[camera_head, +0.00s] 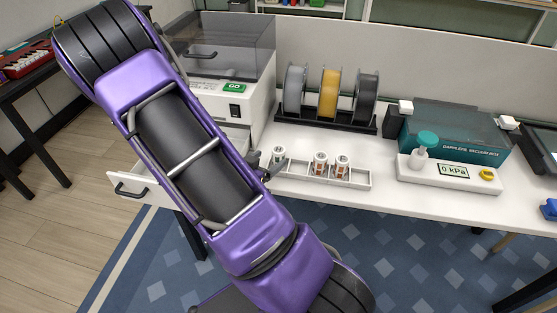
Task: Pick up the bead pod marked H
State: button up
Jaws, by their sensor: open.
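A white rack (355,178) stands at the front edge of the white bench, with several compartments. Two small pods with white tops and brown-and-white label bands, a left one (320,163) and a right one (341,167), stand upright in its middle. A grey-white piece (278,154) shows at the rack's left end, partly hidden; I cannot tell if it is another pod. The letters are too small to read, so I cannot tell which pod is H. Dark tips of my gripper (270,168) show at the rack's left end, apart from the two pods. My purple arm hides the rest of it.
Behind the rack stands a spool holder (325,122) with grey, yellow and dark spools. To the right is a pressure unit (452,172) reading 0 kPa, with a teal-capped bottle (424,148). An open drawer (140,190) juts out at left, below a machine (235,100).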

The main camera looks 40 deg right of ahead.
aim_at(275, 155)
jog(key=x, duration=0.4)
jog(key=shift+w+d+f, duration=0.15)
jog(key=shift+d, duration=0.05)
jog(key=shift+r+b+x, duration=0.15)
jog(key=shift+b+x, duration=0.05)
jog(key=shift+x, duration=1.1)
jog(key=shift+r+b+x, duration=0.15)
jog(key=shift+x, duration=1.2)
jog(key=shift+d, duration=0.15)
grip_shut()
